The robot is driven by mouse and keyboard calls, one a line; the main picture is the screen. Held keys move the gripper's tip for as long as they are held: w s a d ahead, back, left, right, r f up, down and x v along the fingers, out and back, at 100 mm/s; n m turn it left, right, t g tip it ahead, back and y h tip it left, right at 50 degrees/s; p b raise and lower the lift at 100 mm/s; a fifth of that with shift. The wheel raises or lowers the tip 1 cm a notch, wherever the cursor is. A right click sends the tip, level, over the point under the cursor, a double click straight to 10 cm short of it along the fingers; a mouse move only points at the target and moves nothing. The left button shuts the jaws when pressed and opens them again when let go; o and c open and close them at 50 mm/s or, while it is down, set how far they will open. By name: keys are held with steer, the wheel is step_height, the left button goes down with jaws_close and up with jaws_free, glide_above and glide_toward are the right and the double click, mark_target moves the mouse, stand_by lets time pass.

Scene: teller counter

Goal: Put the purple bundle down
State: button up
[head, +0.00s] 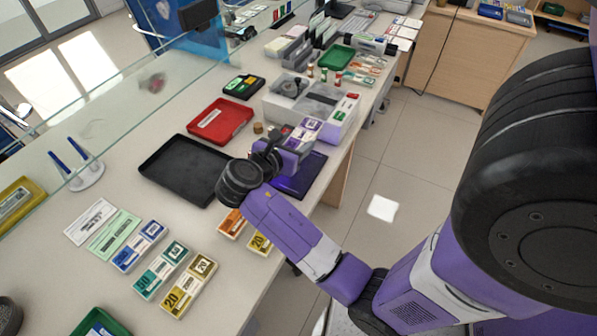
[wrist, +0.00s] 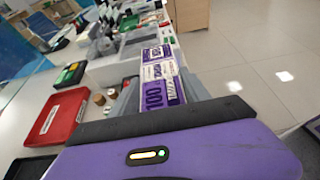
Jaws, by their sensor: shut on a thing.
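The purple bundle (wrist: 160,95), marked 100, is between the two grey fingers of my gripper (wrist: 165,93) in the wrist view. My gripper is shut on it. In the head view my gripper (head: 294,142) is at the near end of the white organizer (head: 338,133), above or beside the dark purple mat (head: 303,176).
A black tray (head: 165,178) and a red tray (head: 232,112) lie left of my gripper. Blue, teal and yellow bundles (head: 190,286) lie nearer on the counter. Orange and yellow bundles sit partly under my arm. The counter's edge drops to the floor at the right.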

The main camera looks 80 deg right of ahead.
mark_target(296, 179)
step_height(296, 179, down, 13)
steer(key=shift+a+r+b, duration=0.1)
steer(key=shift+b, duration=0.4)
steer(key=o, duration=1.4)
steer(key=shift+o, duration=0.2)
steer(key=shift+a, duration=0.1)
steer(key=v, duration=1.1)
steer(key=shift+w+a+r, duration=0.1)
steer(key=shift+a, duration=0.3)
